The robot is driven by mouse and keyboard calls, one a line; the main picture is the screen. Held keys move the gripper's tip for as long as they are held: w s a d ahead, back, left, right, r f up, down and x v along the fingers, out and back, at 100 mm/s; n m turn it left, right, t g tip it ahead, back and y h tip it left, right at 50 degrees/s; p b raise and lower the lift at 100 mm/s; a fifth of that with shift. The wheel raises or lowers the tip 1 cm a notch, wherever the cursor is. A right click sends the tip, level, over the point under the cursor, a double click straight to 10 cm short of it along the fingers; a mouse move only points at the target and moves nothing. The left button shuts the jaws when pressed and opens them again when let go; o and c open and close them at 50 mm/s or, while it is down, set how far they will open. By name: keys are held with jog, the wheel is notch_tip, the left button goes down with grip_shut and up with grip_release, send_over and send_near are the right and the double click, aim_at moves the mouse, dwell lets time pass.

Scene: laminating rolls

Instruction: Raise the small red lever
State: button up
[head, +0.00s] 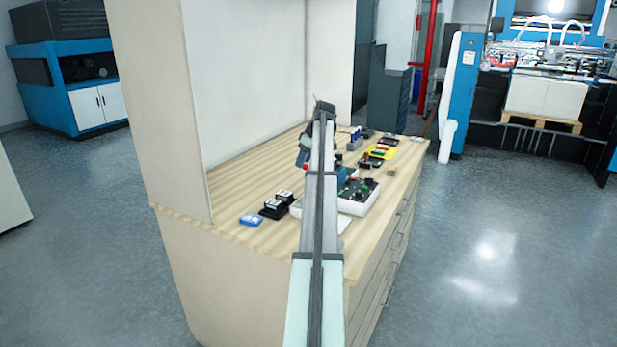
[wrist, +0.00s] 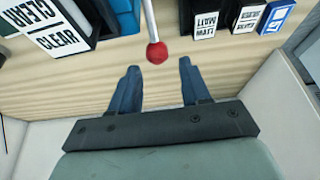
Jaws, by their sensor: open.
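The small red lever is a thin metal rod with a round red knob (wrist: 157,52) in the wrist view. Its rod runs up out of the top of the picture. In the head view the red knob (head: 306,167) is a tiny dot at the left of my arm. My gripper (wrist: 159,66) is open and empty. Its two blue fingers stand on either side of the knob's line, with the knob just beyond the fingertips and between them. I see no contact. The lever's base is mostly hidden in the head view by my arm.
Black boxes labelled MATT (wrist: 205,25) stand right of the lever, with a blue box (wrist: 276,15) beside them. A white CLEAR label (wrist: 58,36) on a black box is at the left. The wooden counter (head: 240,180) has bare room at its left, beside a white panel.

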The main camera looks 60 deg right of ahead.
jog(key=shift+r, duration=2.7)
